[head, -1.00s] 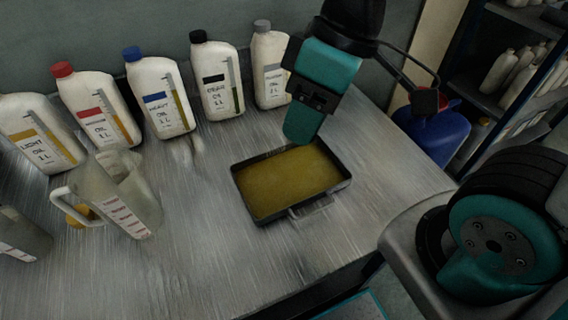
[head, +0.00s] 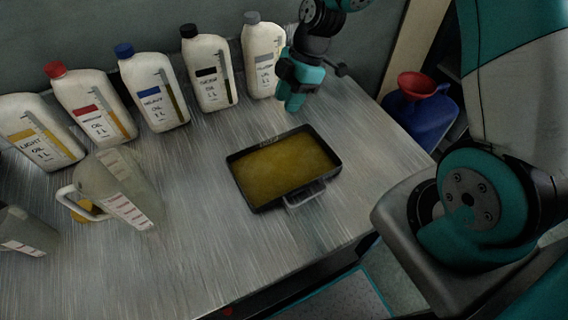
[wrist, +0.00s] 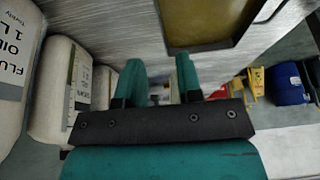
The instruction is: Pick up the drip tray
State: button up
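The drip tray (head: 238,188) is a black shallow rectangular tray with yellow-brown oil in it and a metal handle (head: 305,195) on its front side. It lies flat on the metal workbench, right of the middle. In the wrist view the tray's dark rim (wrist: 166,25) shows at the top. My gripper (head: 293,100) is above the back of the bench, behind and to the right of the tray, apart from it. In the wrist view its two teal fingers (wrist: 160,75) stand apart with a gap between them and nothing held.
A row of oil bottles (head: 160,98) stands along the back wall, the grey-capped one (head: 262,62) close to my gripper. A measuring jug (head: 128,200) stands to the left, with another container (head: 22,235) at the far left. A blue can with a red funnel (head: 420,105) is beyond the right edge.

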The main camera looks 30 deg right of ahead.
send_over(271, 138)
jog(key=d, duration=0.2)
notch_tip(271, 138, down, 6)
jog(key=shift+d+r+p, duration=0.1)
jog(key=shift+d+p, duration=0.05)
jog(key=shift+p, duration=0.15)
jog(key=shift+p+x, duration=0.7)
jog(key=shift+x, duration=1.9)
jog(key=shift+w+r, duration=0.1)
grip_shut()
